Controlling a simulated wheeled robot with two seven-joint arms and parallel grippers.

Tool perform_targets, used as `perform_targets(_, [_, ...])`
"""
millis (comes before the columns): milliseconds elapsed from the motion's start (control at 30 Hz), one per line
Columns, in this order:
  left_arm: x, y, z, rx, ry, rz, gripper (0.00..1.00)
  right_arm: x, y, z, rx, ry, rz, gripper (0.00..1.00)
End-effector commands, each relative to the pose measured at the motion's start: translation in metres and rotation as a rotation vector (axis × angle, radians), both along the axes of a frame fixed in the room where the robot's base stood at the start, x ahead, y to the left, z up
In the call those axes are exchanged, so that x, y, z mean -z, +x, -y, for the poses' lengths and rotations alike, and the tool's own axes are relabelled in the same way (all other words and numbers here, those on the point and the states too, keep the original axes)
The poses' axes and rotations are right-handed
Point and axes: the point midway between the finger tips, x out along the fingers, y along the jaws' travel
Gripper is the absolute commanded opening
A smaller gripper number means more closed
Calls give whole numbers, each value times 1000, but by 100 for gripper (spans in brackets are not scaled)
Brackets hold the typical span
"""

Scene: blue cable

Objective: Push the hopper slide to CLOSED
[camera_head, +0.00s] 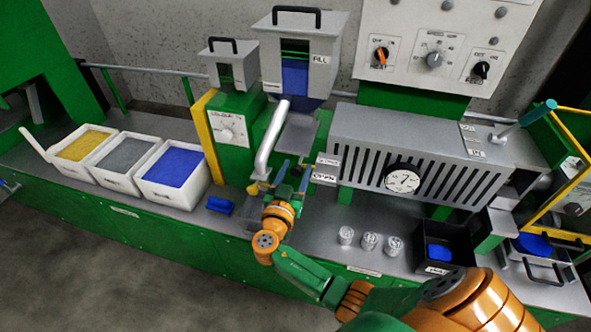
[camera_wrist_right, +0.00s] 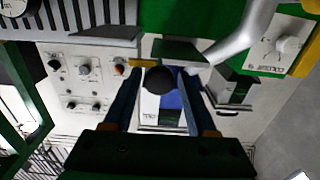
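The hopper (camera_head: 310,60) with the FILL label holds blue material behind its window. Its grey slide plate (camera_head: 300,135) sits below, beside a slanted grey pipe. Two small labels, one reading OPEN (camera_head: 324,178), are right of it. My right gripper (camera_head: 291,172) is in front of the slide area, fingers pointing at the machine. In the right wrist view, a round black knob (camera_wrist_right: 160,80) shows between its two separated blue fingers, with a gap visible; contact is unclear. What looks like a tip of my left gripper (camera_head: 6,187) shows at the far left edge.
White bins (camera_head: 127,190) of yellow, grey and blue pellets stand left. A blue block (camera_head: 220,205) lies near my right gripper. Several clear cups (camera_head: 369,241) and a black tray (camera_head: 457,262) stand right, below the slotted barrel housing (camera_head: 440,130).

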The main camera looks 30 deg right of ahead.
Motion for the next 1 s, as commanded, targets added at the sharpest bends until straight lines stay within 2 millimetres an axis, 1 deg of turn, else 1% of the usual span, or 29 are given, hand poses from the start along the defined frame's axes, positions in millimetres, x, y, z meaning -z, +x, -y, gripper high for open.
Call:
perform_targets(33, [0,0,0,0,0,0,88,0,0,0,0,0,0,40])
perform_targets(67, [0,0,0,0,0,0,88,0,0,0,0,0,0,32])
perform_targets(100, [0,0,0,0,0,0,88,0,0,0,0,0,0,21])
perform_targets(167, [0,0,0,0,1,0,88,0,0,0,0,0,-1,5])
perform_targets(200, [0,0,0,0,1,0,88,0,0,0,1,0,-1,0])
perform_targets(1000, [0,1,-2,-1,3,2,88,1,-1,0,0,1,-3,0])
